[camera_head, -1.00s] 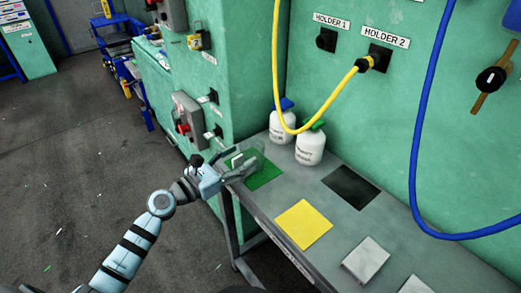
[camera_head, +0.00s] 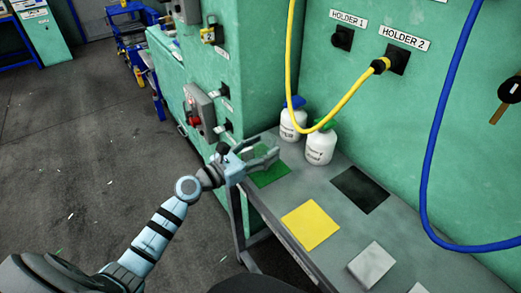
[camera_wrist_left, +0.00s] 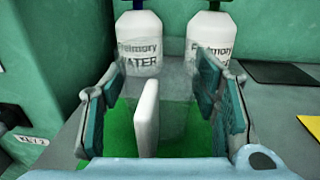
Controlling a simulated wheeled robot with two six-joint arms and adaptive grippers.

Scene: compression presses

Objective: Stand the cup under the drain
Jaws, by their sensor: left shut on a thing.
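My left gripper (camera_head: 262,156) reaches in from the left, over the green square (camera_head: 271,174) on the grey table. In the left wrist view its two fingers (camera_wrist_left: 163,85) stand wide apart, one on each side of a see-through cup (camera_wrist_left: 178,88) with a white upright part, likely its handle (camera_wrist_left: 147,118). The gripper is shut on this cup. The cup's clear wall is hard to make out, and in the head view the fingers mostly hide it. I cannot tell if its base touches the green square. I cannot make out the drain for certain. My right gripper is not in view.
Two white bottles, one with a blue cap (camera_head: 293,121) and one with a green cap (camera_head: 320,146), stand just beyond the fingers. A yellow hose (camera_head: 330,118) hangs above. Black (camera_head: 360,188), yellow (camera_head: 311,224) and white (camera_head: 371,264) squares lie along the table.

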